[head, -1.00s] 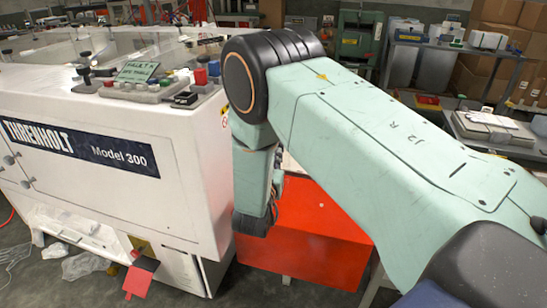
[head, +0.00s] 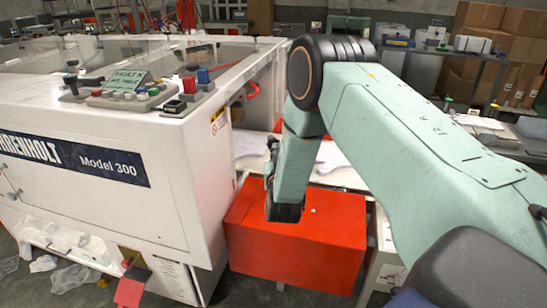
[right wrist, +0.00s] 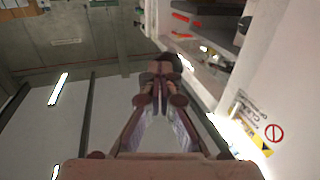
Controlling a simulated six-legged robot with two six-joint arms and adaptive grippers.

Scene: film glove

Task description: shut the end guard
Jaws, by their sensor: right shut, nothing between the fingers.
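A red, box-shaped cover (head: 305,235) at the right end of the white machine looks like the end guard. It stands out from the machine, and a pale bed shows behind it. My right arm hangs in front of it and hides part of its top. My right gripper (head: 270,155) shows as small dark parts at the arm's left side, above the guard's left part; I cannot tell whether it touches. In the right wrist view the fingers (right wrist: 160,70) are shut together and empty. My left gripper is not in view.
The white machine (head: 90,205) fills the left, with a control panel (head: 140,95) on top. A red flap (head: 132,285) hangs low in front, near crumpled plastic film (head: 65,275). Shelves and cardboard boxes (head: 500,50) stand behind at right.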

